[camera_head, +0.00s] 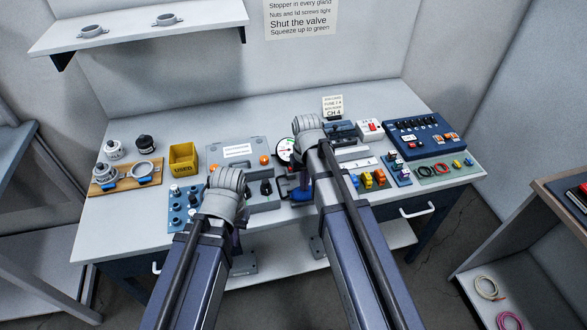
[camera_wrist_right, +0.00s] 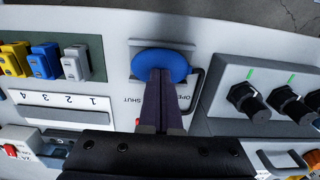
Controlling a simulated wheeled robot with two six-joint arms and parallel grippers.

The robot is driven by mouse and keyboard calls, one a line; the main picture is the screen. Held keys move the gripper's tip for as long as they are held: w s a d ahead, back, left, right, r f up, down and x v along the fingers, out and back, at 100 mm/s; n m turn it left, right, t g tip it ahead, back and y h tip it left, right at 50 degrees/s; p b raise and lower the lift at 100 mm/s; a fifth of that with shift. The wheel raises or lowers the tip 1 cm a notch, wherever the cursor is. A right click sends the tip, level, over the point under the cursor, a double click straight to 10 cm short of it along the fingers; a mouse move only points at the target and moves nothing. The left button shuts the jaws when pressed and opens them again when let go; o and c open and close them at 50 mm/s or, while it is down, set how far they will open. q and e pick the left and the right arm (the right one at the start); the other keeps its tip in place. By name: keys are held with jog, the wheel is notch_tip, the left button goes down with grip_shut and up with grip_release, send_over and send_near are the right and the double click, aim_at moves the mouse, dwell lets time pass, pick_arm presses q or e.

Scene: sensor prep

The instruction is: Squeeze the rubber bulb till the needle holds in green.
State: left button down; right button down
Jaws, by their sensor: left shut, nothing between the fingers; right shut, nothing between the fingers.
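The blue rubber bulb (camera_wrist_right: 160,64) sits on a grey plate near the front of the panel. A bit of blue, likely the same bulb, shows beside my right arm in the head view (camera_head: 301,193). My right gripper (camera_wrist_right: 160,78) is shut and empty, its fingertips overlapping the bulb's edge; I cannot tell whether they touch it. The round gauge (camera_head: 285,149) is partly hidden by my right wrist, and its needle is too small to read. My left gripper (camera_head: 238,236) is mostly hidden by its own wrist near the table's front edge; it is shut and empty.
A dark bent lever (camera_wrist_right: 192,95) lies by OPEN and SHUT markings, close to the bulb. Black knobs (camera_wrist_right: 247,99) and coloured plugs (camera_wrist_right: 44,60) flank it. A yellow bin (camera_head: 184,158), a wooden tray (camera_head: 124,179) and a blue switch box (camera_head: 420,137) stand on the table.

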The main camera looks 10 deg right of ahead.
jog(key=shift+r+p, duration=3.3)
jog(key=shift+r, duration=0.15)
notch_tip(320, 180, down, 4)
jog(key=b, duration=0.4)
jog(key=shift+f, duration=0.15)
jog(key=shift+f+b, duration=1.4)
jog(key=shift+b, duration=0.15)
dwell(1.2)
jog(key=shift+r, duration=0.15)
dwell(0.3)
notch_tip(320, 180, up, 7)
jog(key=p, duration=0.7)
